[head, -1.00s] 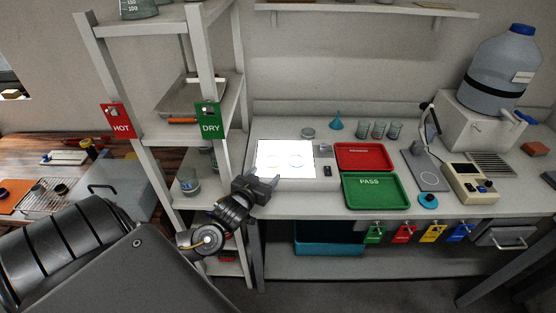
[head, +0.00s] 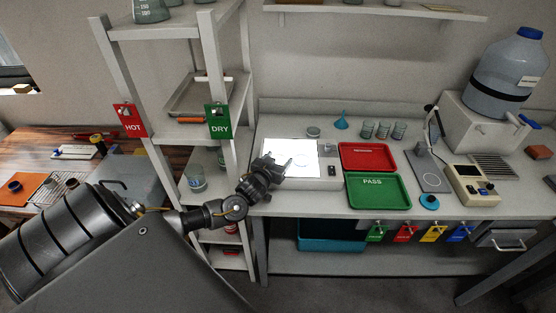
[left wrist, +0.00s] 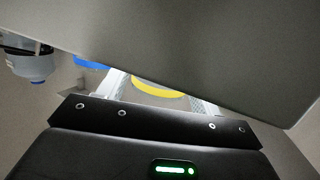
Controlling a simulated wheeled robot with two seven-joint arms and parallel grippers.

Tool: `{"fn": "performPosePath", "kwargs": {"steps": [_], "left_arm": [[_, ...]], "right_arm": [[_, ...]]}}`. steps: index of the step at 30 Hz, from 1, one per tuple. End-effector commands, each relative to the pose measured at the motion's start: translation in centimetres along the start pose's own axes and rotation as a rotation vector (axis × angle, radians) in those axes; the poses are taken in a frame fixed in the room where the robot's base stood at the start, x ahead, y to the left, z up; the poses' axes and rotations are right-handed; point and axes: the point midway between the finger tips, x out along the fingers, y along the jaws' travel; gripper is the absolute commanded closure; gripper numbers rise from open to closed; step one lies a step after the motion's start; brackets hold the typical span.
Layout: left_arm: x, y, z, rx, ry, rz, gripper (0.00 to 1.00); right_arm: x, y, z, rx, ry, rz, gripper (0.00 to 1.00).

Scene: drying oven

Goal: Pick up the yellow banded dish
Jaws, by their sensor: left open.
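My left gripper (head: 280,161) is open over the front left part of the lit white panel (head: 298,148). In the wrist view its fingers (left wrist: 160,95) stand on either side of the yellow band; I cannot tell whether they touch it. A blue banded dish (left wrist: 90,62) lies left of it. In the head view, a faint dish outline (head: 302,160) shows on the panel, its band colour unclear. My right gripper is not in view.
A red tray (head: 367,156) and a green PASS tray (head: 378,191) lie right of the panel. A shelf rack with a DRY sign (head: 217,121) stands close on the left. Glass beakers (head: 383,130) and a blue funnel (head: 341,120) stand behind.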

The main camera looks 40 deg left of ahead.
Motion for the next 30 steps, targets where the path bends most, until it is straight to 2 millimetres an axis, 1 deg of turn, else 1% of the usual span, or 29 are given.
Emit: {"fn": "performPosePath", "kwargs": {"steps": [3, 8, 16, 22, 24, 26, 30], "left_arm": [[0.4, 0.0, 0.0, 0.000, 0.001, 0.001, 0.35], [0.4, 0.1, 0.0, 0.000, 0.000, 0.001, 0.35], [0.3, 0.1, 0.0, 0.000, 0.000, 0.001, 0.69], [0.3, 0.0, 0.0, 0.000, 0.001, 0.001, 0.69], [0.3, 0.0, -0.3, -0.001, 0.002, 0.001, 0.69], [0.2, 0.0, -0.9, -0.001, 0.003, 0.001, 0.69], [-0.3, 0.1, -3.3, -0.001, 0.005, 0.003, 0.69]], "right_arm": [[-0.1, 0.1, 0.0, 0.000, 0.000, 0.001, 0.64], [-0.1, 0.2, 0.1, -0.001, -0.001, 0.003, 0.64], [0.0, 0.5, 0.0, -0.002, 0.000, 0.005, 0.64], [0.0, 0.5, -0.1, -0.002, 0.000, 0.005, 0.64], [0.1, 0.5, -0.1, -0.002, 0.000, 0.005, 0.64], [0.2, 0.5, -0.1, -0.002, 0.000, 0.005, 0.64], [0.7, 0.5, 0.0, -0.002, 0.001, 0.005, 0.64]]}}
